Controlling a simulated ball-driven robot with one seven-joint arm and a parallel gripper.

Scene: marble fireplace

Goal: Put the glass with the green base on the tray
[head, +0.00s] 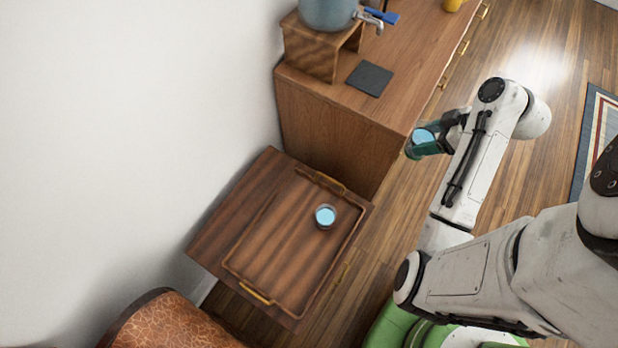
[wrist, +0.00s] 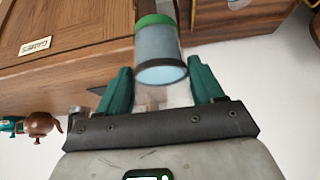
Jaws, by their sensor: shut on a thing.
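The glass with the green base (wrist: 158,52) is held between the teal fingers of my gripper (wrist: 160,78). In the wrist view its green base points to the top of the picture. In the head view the glass (head: 423,136) shows light-blue contents, and my gripper (head: 427,146) hides much of it. My gripper is shut on it, off the floor, just right of the cabinet's near corner. The wooden tray (head: 265,235) with brass handles lies on a low wooden table, lower left of my gripper. Another glass (head: 325,216) with light-blue contents stands on the tray's right part.
The wooden cabinet (head: 335,130) stands behind the table. It carries a dispenser (head: 328,12) on a wooden stand (head: 312,57) and a dark square mat (head: 370,78). A brown leather seat (head: 170,322) and a green seat (head: 392,325) are at the bottom. The tray's left and middle are clear.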

